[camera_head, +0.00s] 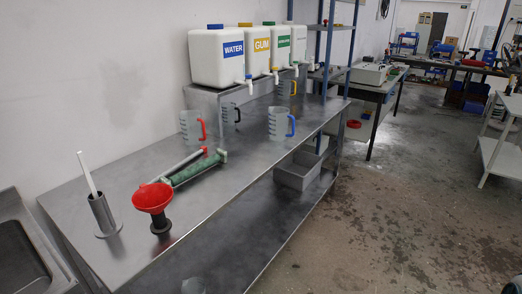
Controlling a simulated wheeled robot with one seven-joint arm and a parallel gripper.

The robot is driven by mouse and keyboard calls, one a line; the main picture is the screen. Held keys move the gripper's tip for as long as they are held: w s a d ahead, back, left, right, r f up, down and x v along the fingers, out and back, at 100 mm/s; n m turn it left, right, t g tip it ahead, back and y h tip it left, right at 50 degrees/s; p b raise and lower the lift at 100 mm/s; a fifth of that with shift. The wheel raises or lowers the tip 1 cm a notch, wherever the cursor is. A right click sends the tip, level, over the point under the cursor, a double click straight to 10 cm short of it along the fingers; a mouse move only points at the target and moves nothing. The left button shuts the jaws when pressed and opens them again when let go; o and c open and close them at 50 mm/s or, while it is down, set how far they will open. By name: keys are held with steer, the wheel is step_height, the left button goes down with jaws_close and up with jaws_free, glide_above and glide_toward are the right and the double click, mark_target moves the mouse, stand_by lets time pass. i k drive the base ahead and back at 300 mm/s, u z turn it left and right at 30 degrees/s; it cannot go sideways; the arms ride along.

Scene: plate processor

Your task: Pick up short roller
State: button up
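A green roller-like piece (198,170) lies on the steel table (120,195), behind and to the right of the red funnel. A thin white bar (180,164) with a red end lies along its left side. I cannot tell from this view which piece is the short roller, or whether the two are joined. My gripper is not in view, and nothing is seen touching these pieces.
A red funnel-shaped thing (152,198) on a dark stem and a metal cylinder (103,215) holding a white stick stand near the table's front. Clear jugs (190,127) and labelled white tanks (215,62) stand farther back. Open floor (390,215) lies to the right.

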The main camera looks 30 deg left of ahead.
mark_target(221, 155)
steer(key=u, duration=0.05)
steer(key=i, duration=1.55)
steer(key=u, duration=1)
steer(key=i, duration=0.95)
steer(key=u, duration=1.5)
steer(key=i, duration=0.5)
steer(key=u, duration=0.35)
